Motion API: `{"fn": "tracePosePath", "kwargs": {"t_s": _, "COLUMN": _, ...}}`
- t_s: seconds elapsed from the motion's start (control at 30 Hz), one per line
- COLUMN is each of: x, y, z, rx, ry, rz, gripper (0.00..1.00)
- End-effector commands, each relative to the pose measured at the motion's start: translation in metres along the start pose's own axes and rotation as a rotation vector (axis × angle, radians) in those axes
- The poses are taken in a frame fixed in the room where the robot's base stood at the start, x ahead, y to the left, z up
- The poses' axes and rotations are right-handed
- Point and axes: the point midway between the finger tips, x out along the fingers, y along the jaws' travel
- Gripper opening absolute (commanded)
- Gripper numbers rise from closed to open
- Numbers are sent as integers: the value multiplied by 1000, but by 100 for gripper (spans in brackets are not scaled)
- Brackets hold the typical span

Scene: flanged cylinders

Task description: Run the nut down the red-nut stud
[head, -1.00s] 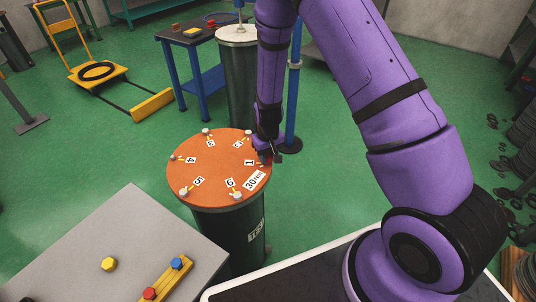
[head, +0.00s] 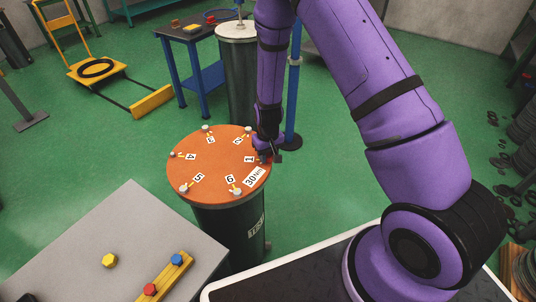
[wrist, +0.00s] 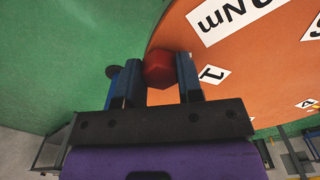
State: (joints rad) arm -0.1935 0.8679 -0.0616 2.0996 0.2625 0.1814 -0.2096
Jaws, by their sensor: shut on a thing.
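An orange flange lid (head: 220,158) tops a dark green cylinder (head: 232,230). Studs with pale nuts stand around its rim beside number labels. My gripper (head: 266,156) is at the lid's right edge, by label 1. In the wrist view, the red nut (wrist: 158,70) sits between the two blue fingers of my gripper (wrist: 157,82), at the lid's edge near label 1 (wrist: 212,74). The gripper is shut on it. The stud under the nut is hidden, so I cannot tell how far down the nut sits.
A grey table (head: 125,225) at front left holds a yellow nut (head: 109,260) and a yellow block (head: 163,277) with a red nut (head: 150,290) and a blue nut (head: 177,258). A second cylinder (head: 240,85) and a blue post (head: 293,95) stand behind my gripper.

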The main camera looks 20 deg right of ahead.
Motion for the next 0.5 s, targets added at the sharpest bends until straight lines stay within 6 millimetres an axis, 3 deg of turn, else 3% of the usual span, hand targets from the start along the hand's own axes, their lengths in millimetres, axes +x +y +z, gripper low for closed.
{"fn": "tracePosePath", "kwargs": {"t_s": 0.07, "x": 0, "y": 0, "z": 0, "rx": 0, "ry": 0, "rz": 0, "gripper": 10}}
{"fn": "tracePosePath", "kwargs": {"t_s": 0.1, "x": 0, "y": 0, "z": 0, "rx": 0, "ry": 0, "rz": 0, "gripper": 38}}
{"fn": "tracePosePath", "kwargs": {"t_s": 0.2, "x": 0, "y": 0, "z": 0, "rx": 0, "ry": 0, "rz": 0, "gripper": 61}}
{"fn": "tracePosePath", "kwargs": {"t_s": 0.5, "x": -1, "y": 0, "z": 0, "rx": 0, "ry": 0, "rz": 0, "gripper": 64}}
